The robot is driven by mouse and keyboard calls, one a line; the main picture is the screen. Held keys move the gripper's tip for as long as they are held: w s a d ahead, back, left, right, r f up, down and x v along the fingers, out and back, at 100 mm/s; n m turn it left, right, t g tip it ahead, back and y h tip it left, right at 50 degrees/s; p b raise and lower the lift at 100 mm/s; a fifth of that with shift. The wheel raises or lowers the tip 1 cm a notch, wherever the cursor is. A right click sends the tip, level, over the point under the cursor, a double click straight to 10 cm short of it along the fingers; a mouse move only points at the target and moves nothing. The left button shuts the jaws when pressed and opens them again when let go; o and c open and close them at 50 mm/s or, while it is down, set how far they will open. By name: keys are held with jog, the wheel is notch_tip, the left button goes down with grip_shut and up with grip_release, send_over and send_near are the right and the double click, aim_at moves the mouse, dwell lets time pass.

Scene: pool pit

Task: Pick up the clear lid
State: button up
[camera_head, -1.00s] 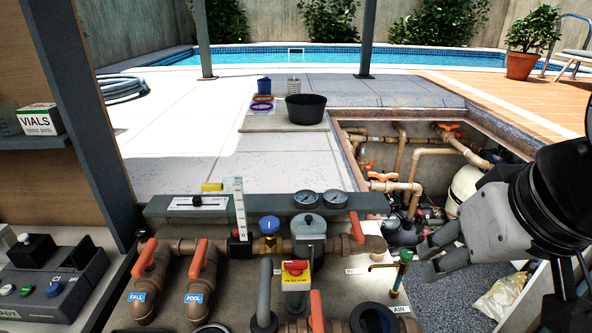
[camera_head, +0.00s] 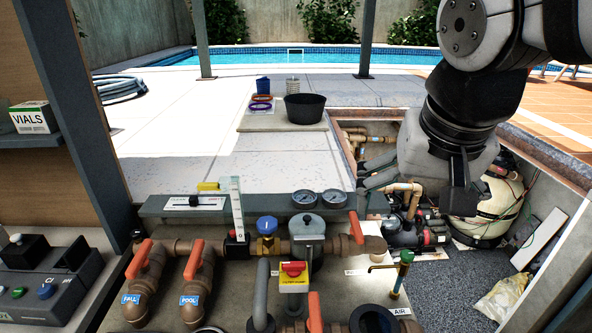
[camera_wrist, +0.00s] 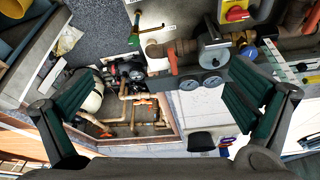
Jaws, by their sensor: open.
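I cannot pick out a clear lid for certain in either view. A dark round opening with a brown rim (camera_head: 350,322) is cut off by the bottom edge of the head view; I cannot tell whether a clear lid covers it. My gripper (camera_head: 412,182) hangs over the near part of the sunken pit, to the right of the gauges. In the wrist view my gripper (camera_wrist: 155,85) has its two dark green-padded fingers spread wide, with nothing between them. The fingers are well above the pipes and gauges and touch nothing visible.
Two gauges (camera_head: 319,199), a blue-capped valve (camera_head: 267,226), orange-handled valves (camera_head: 196,260) and a brass tap (camera_head: 385,267) crowd the front panel. The pit (camera_head: 398,150) holds brown pipes. Pale paving (camera_head: 185,140) is open.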

jog(key=w+a+f+m+g+h+b, duration=0.1)
jog(key=w+a+f+m, duration=0.1)
jog(key=w+a, duration=0.3)
jog(key=w+a+f+m+b, duration=0.1)
jog(key=w+a, duration=0.1)
jog(key=w, duration=0.5)
jog(key=m+h, duration=0.1)
jog(key=m, duration=0.2)
send_near(305, 218)
jog(key=x, duration=0.4)
jog(key=shift+w+f, duration=0.2)
jog(key=shift+f, duration=0.2)
jog(key=shift+p+x, duration=0.7)
jog(key=shift+x, duration=1.95)
jog(key=shift+s+d, duration=0.15)
jog(key=shift+d, duration=0.05)
jog(key=c, duration=1.3)
